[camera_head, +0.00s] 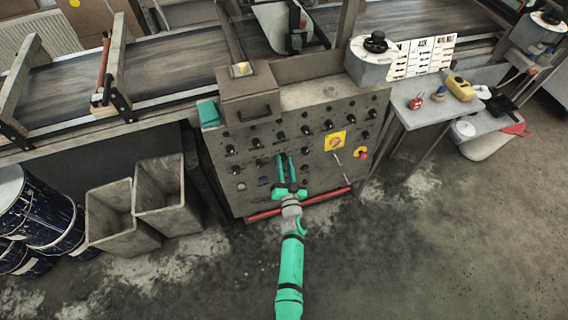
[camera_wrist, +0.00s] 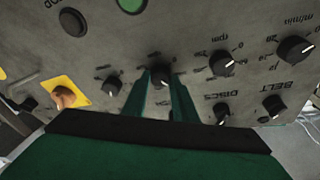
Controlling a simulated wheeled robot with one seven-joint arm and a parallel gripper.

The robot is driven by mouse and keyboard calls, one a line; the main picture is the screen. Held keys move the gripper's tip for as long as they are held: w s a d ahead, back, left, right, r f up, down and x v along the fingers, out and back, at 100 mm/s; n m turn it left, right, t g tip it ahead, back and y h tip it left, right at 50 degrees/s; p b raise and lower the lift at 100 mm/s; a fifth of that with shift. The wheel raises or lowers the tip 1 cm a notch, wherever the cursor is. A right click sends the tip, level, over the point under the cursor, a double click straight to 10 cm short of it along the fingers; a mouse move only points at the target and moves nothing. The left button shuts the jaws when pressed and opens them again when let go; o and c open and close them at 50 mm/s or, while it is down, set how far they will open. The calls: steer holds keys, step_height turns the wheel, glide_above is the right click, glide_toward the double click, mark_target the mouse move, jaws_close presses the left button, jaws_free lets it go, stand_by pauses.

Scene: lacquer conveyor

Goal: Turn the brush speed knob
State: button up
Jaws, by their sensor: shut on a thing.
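A grey control panel (camera_head: 318,112) carries rows of small black knobs. In the head view my green gripper (camera_head: 285,157) reaches up against the panel's middle. In the wrist view, which shows the panel upside down, the two fingers (camera_wrist: 163,84) stand on either side of a black knob (camera_wrist: 160,76) with a white pointer mark, and are shut on it. The wording beside this knob is too small or hidden, so I cannot tell whether it is the brush speed knob. Words BELT and DISCS show beside other knobs to the right.
In the wrist view, neighbouring knobs (camera_wrist: 221,62) and (camera_wrist: 112,86) sit close on both sides. A yellow-backed switch (camera_wrist: 66,92) is at left. In the head view, grey bins (camera_head: 160,195) stand left and a side table (camera_head: 440,105) right. The floor in front is clear.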

steer(key=n+y, duration=0.1)
steer(key=n, duration=0.2)
steer(key=n+y, duration=0.1)
steer(key=n, duration=0.1)
steer(key=shift+w+f+n, duration=0.1)
steer(key=shift+n, duration=0.3)
steer(key=n, duration=0.2)
steer(key=n+y, duration=0.2)
steer(key=n, duration=0.1)
steer(key=shift+d+n, duration=0.25)
steer(key=shift+n, duration=0.05)
steer(key=n+g+y, duration=0.1)
steer(key=n, duration=0.3)
steer(key=shift+d+n, duration=0.1)
steer(key=shift+n, duration=0.2)
steer(key=shift+n+g+y, duration=0.35)
steer(key=shift+n+g, duration=0.05)
steer(key=shift+n, duration=0.95)
steer(key=shift+n+g+y, duration=0.35)
steer(key=shift+n+g, duration=0.05)
steer(key=shift+n, duration=0.95)
steer(key=o, duration=1)
steer(key=shift+o, duration=0.2)
steer(key=v, duration=1)
steer(key=shift+s+d, duration=0.3)
